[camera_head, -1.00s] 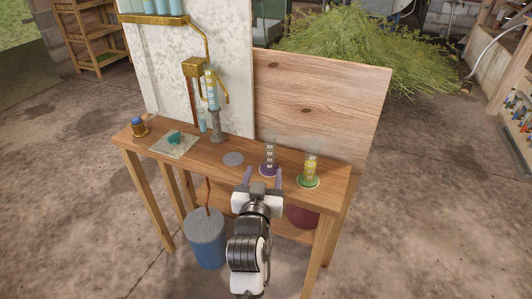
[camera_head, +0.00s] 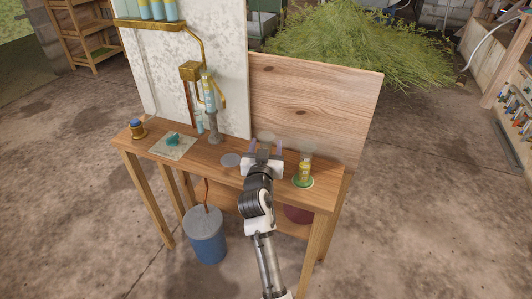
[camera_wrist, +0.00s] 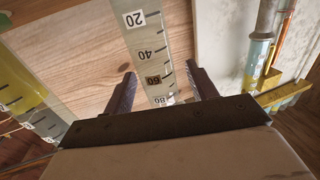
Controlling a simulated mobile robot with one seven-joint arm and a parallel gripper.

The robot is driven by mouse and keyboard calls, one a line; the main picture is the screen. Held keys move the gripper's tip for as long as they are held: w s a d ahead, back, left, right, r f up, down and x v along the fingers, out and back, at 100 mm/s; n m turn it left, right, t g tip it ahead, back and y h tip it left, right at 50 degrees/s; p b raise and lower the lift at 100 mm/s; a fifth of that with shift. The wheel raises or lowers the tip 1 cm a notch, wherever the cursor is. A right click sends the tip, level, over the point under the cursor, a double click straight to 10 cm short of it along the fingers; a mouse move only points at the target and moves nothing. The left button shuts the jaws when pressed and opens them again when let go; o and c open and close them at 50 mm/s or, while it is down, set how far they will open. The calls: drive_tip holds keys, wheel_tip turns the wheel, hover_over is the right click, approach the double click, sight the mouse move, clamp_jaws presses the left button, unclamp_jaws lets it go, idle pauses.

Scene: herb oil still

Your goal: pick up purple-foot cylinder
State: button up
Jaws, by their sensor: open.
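The purple-foot cylinder is a clear graduated cylinder; its rim (camera_head: 267,137) shows in the head view just beyond my gripper (camera_head: 265,147), which hides its body and purple foot. In the wrist view the clear cylinder (camera_wrist: 152,55) with black scale marks stands between the two fingers of my gripper (camera_wrist: 164,86). The fingers are open, with a visible gap on each side of the glass. The foot is out of sight in the wrist view too.
A green-foot cylinder with yellow liquid (camera_head: 305,170) stands close on the right; it also shows at the left of the wrist view (camera_wrist: 25,95). A grey disc (camera_head: 231,160) lies on the wooden bench left of my gripper. A wooden backboard (camera_head: 315,105) rises behind.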

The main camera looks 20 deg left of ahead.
drive_tip(key=c, duration=1.1)
drive_tip(key=shift+r, duration=0.15)
